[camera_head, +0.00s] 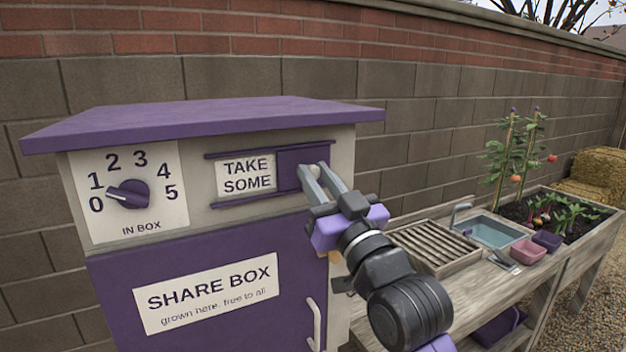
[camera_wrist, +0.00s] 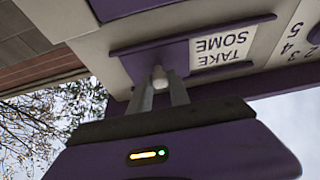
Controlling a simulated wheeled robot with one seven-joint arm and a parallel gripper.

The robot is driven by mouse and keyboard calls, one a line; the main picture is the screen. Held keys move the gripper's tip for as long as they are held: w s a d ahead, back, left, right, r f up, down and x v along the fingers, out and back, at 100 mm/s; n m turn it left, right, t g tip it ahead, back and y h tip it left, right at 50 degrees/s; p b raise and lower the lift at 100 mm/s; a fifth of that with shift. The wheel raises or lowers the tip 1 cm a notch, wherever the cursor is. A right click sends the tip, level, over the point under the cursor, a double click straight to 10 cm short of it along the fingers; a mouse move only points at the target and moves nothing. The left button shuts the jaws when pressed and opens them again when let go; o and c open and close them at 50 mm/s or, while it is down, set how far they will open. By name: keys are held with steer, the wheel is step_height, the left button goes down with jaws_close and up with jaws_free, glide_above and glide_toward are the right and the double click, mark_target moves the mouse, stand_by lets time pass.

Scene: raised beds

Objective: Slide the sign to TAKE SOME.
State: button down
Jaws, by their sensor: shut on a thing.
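The sliding sign is a purple panel (camera_head: 292,168) in a purple-railed track on the front of the share box (camera_head: 205,125). The panel's far right edge is partly hidden by my fingers in the head view.
A dial (camera_head: 128,194) numbered 0 to 5 is left of the sign. A door handle (camera_head: 314,325) sticks out below my gripper. A wooden bench (camera_head: 440,300) with a slatted tray, sink and pots stands to the right, with a planted bed beyond.

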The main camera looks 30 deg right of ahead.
steer(key=c, duration=1.3)
jaws_free()
steer(key=shift+d, duration=0.3)
steer(key=shift+o, duration=0.2)
steer(key=shift+s+a+f, duration=0.1)
steer(key=shift+s+f, duration=0.05)
steer(key=shift+s, duration=0.15)
steer(key=b+v, duration=0.2)
steer(key=v, duration=0.5)
